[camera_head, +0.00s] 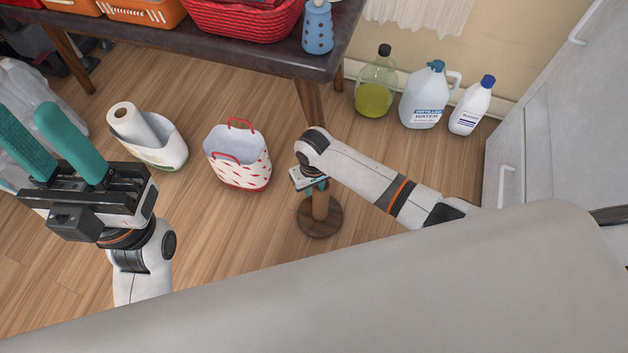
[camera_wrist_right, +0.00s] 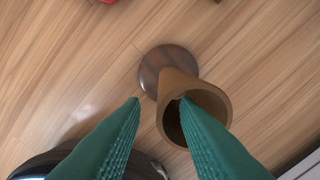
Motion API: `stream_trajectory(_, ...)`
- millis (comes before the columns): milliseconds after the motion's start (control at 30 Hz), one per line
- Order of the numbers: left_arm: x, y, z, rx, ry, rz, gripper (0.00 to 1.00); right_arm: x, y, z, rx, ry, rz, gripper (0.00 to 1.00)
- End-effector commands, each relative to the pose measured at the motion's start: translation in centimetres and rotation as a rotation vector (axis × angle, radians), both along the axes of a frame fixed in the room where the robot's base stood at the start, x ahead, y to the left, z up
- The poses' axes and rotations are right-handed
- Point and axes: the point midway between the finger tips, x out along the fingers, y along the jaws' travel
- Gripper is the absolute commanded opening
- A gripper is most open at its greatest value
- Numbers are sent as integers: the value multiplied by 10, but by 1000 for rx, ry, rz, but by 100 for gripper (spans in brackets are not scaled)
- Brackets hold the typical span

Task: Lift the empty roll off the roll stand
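The empty roll (camera_head: 320,207) is a brown cardboard tube standing upright on the roll stand (camera_head: 320,222), which has a dark round wooden base. In the right wrist view the hollow roll (camera_wrist_right: 222,98) opens toward the camera, with the stand's base (camera_wrist_right: 158,68) behind it. My right gripper (camera_head: 318,187) is at the top of the roll, partly hidden by its own wrist. In the right wrist view its fingers (camera_wrist_right: 160,103) are apart, one left of the tube and one over or inside its opening; I cannot tell which. My left gripper (camera_head: 26,112) is open and empty at the left.
A white bag (camera_head: 172,152) with a paper roll (camera_head: 127,122) and a red-and-white bag (camera_head: 243,170) stand left of the stand. A table (camera_head: 240,45) with baskets is behind. Several bottles, including a water jug (camera_head: 422,100), stand by the wall. Floor around the stand is clear.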

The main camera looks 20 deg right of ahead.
Motion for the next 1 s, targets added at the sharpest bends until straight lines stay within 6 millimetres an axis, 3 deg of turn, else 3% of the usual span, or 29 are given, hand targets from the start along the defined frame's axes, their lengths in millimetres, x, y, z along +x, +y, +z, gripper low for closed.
stream_trajectory(33,1,0,-2,0,-19,1,36,0,0,-13,0,0,0,28)
stream_trajectory(200,4,-1,4,4,-52,4,36,1,0,-30,0,-1,-1,28)
stream_trajectory(600,6,-2,9,7,-63,4,36,0,0,-34,1,-1,0,28)
stream_trajectory(800,6,-2,9,7,-63,4,36,0,0,-34,1,-1,0,0)
stream_trajectory(1000,6,-2,9,7,-62,4,36,0,0,-34,1,-1,0,0)
